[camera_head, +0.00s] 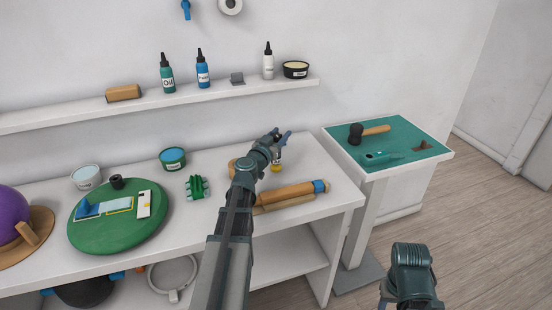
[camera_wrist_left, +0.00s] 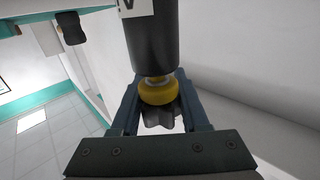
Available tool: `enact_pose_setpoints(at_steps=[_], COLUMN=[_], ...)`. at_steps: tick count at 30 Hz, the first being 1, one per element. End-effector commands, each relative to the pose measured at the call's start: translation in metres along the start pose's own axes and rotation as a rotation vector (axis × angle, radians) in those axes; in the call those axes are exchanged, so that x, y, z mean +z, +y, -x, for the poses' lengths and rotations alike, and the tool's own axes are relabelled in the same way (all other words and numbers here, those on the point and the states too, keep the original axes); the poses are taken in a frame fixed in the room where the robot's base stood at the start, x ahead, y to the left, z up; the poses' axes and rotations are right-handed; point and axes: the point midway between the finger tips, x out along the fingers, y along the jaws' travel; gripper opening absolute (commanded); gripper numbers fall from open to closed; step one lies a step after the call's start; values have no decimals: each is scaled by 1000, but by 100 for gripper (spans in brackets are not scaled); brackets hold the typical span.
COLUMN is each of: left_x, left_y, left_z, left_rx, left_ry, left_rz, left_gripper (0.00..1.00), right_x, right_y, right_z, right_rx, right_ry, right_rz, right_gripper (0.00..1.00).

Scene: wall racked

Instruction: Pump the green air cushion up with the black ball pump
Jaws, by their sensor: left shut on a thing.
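The green air cushion (camera_head: 100,237) looks like a thick round disc on the left of the white bench, with small things lying on it. My left gripper (camera_head: 284,139) is raised over the right part of the bench. In the left wrist view it is shut around the dark lobed end of a black cylinder (camera_wrist_left: 165,40) with a yellow collar and a white label. I take this for the black ball pump. Its far end is cut off by the frame. My right arm shows at the lower right; its jaws are not visible.
A short black cylinder (camera_head: 117,182) and blue pieces lie on the cushion. A purple ball (camera_head: 10,205) is at far left. Wooden rollers (camera_head: 290,194) lie below my left gripper. A blue tub (camera_head: 173,159) and green clip-like object (camera_head: 196,188) stand mid-bench. A side table (camera_head: 400,143) holds a mallet.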

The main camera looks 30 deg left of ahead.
Motion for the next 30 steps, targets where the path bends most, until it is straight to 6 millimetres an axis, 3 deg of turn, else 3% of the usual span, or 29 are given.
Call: enact_pose_setpoints(at_steps=[30], left_x=[-5], left_y=[0], left_z=[0], left_rx=[0], left_ry=[0], left_rz=[0], left_gripper=[0], right_x=[0], right_y=[0], right_z=[5], right_rx=[0], right_ry=[0], right_rz=[0], right_gripper=[50])
